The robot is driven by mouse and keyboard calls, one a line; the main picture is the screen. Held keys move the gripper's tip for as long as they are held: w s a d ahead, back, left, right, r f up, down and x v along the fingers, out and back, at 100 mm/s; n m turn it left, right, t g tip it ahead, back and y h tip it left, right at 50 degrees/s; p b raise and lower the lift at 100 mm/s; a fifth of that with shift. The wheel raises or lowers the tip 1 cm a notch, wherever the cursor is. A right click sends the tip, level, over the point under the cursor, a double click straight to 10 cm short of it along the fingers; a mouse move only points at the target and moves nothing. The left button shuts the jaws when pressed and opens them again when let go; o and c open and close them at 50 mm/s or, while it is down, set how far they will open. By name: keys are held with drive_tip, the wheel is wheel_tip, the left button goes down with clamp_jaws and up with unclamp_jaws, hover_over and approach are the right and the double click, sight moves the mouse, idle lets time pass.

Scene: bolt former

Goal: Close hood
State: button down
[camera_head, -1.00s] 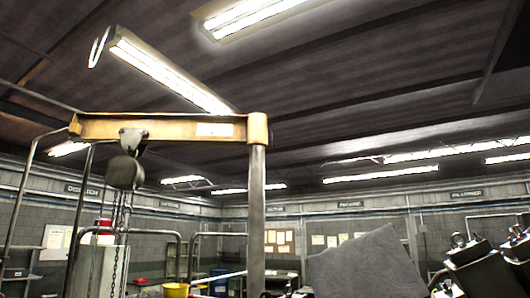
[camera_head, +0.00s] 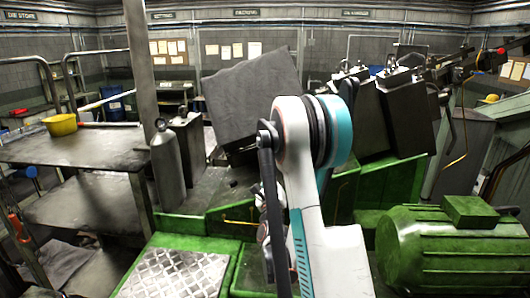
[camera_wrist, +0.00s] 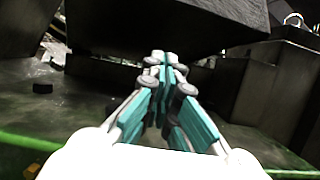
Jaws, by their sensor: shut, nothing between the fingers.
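The hood appears to be the grey, flat-sided panel (camera_head: 250,95) standing tilted up on the green machine (camera_head: 190,228) in the head view. My white and teal arm stands in front of the machine, and its end is hidden there. In the wrist view my gripper (camera_wrist: 165,62) is shut and empty, its teal fingers together. A dark, broad block (camera_wrist: 150,25), which may be the hood's underside, hangs just above and beyond the fingertips. I cannot tell whether they touch.
A green motor housing (camera_head: 450,248) is at the lower right. Dark boxes (camera_head: 405,110) stand right of the hood. A grey cylinder (camera_head: 167,165) and a metal shelf table (camera_head: 75,150) with a yellow bucket (camera_head: 61,125) are on the left.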

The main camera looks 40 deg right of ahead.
drive_tip(key=a+r+p+x, duration=0.1)
drive_tip(key=p+x, duration=0.3)
drive_tip(key=x, duration=0.8)
drive_tip(key=shift+a+r, duration=0.15)
drive_tip(key=shift+r, duration=0.65)
drive_tip(key=shift+w+r, duration=0.15)
